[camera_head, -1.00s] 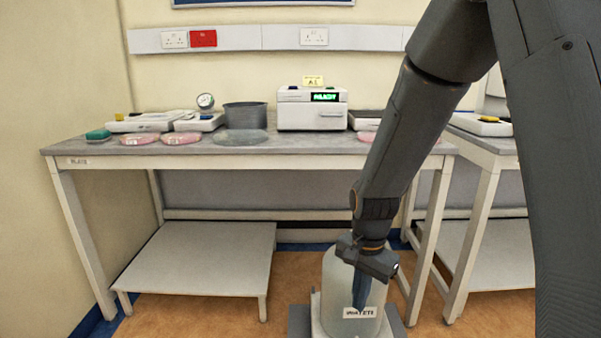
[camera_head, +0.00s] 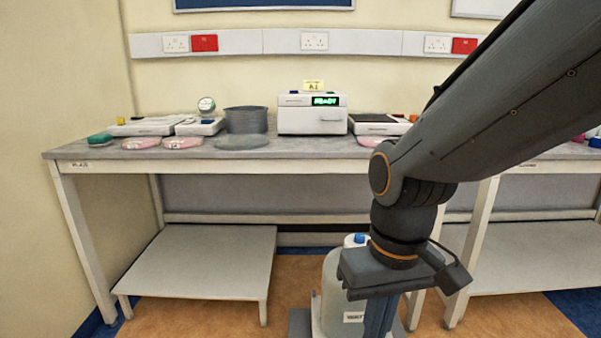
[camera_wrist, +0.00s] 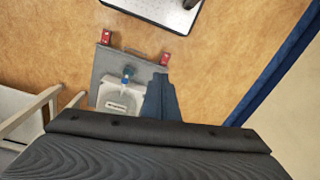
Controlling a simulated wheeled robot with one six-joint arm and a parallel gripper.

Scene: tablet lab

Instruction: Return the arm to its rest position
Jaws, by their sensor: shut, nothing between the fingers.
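My arm crosses the right half of the head view, with its elbow bent and its last part pointing down. My gripper (camera_head: 378,318) hangs low in front of a pale container with a blue cap. Its fingers are shut and empty, and their tips are cut off by the bottom edge of the picture. In the wrist view my gripper (camera_wrist: 160,98) shows as bluish-grey fingers beside the container, above the floor.
A low white shelf (camera_head: 200,262) is at left.

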